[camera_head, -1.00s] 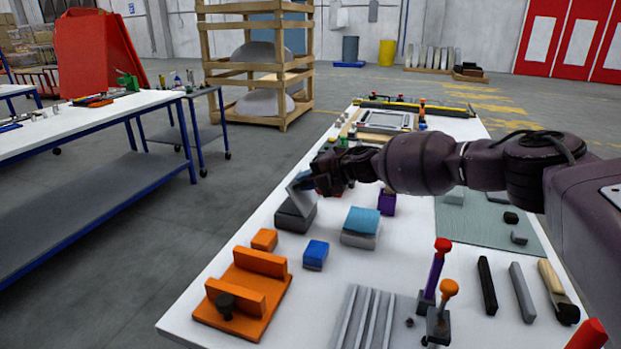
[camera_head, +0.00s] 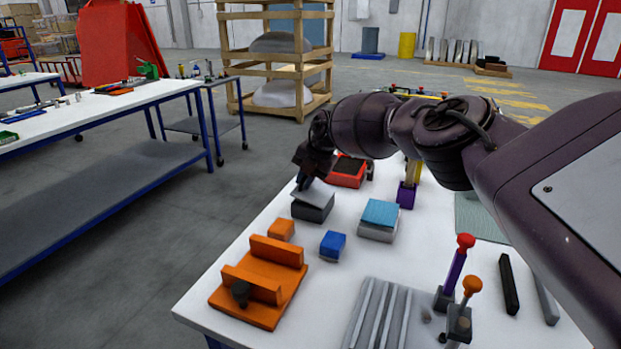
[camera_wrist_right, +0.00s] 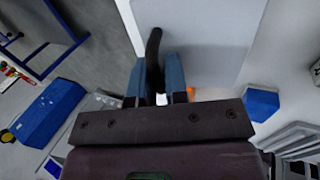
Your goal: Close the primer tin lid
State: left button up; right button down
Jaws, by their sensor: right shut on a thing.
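The primer tin, which I take to be the dark grey box (camera_head: 313,212), stands on the white table. Its lighter grey lid (camera_head: 318,194) lies low over it, slightly tilted; I cannot tell whether it is fully down. My right gripper (camera_head: 304,183) is at the lid's far left edge. In the right wrist view its two blue-grey fingers (camera_wrist_right: 161,90) are shut around a dark curved piece (camera_wrist_right: 153,50), apparently the lid's handle. The lid's pale face (camera_wrist_right: 205,35) fills the upper middle there. My left gripper is not in view.
A blue-topped grey box (camera_head: 380,214), a blue block (camera_head: 332,245) and an orange block (camera_head: 281,230) stand near the tin. An orange fixture (camera_head: 262,280) is nearer. A red box (camera_head: 347,173) is behind, close to my right arm. Table between them is bare.

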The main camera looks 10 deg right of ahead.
jog(key=shift+w+a+f+g+h+b, duration=0.15)
jog(key=shift+a+f+g+h+b, duration=0.2)
jog(key=shift+a+f, duration=0.3)
jog(key=shift+f+g+h+b, duration=0.2)
jog(key=shift+g+h+b, duration=0.05)
jog(key=shift+h+b, duration=0.2)
jog(key=shift+w, duration=0.1)
jog(key=c, duration=1.5)
grip_release()
jog(key=shift+o, duration=1.4)
jog(key=shift+w+a, duration=0.1)
jog(key=shift+a, duration=0.1)
jog(key=shift+d, duration=0.2)
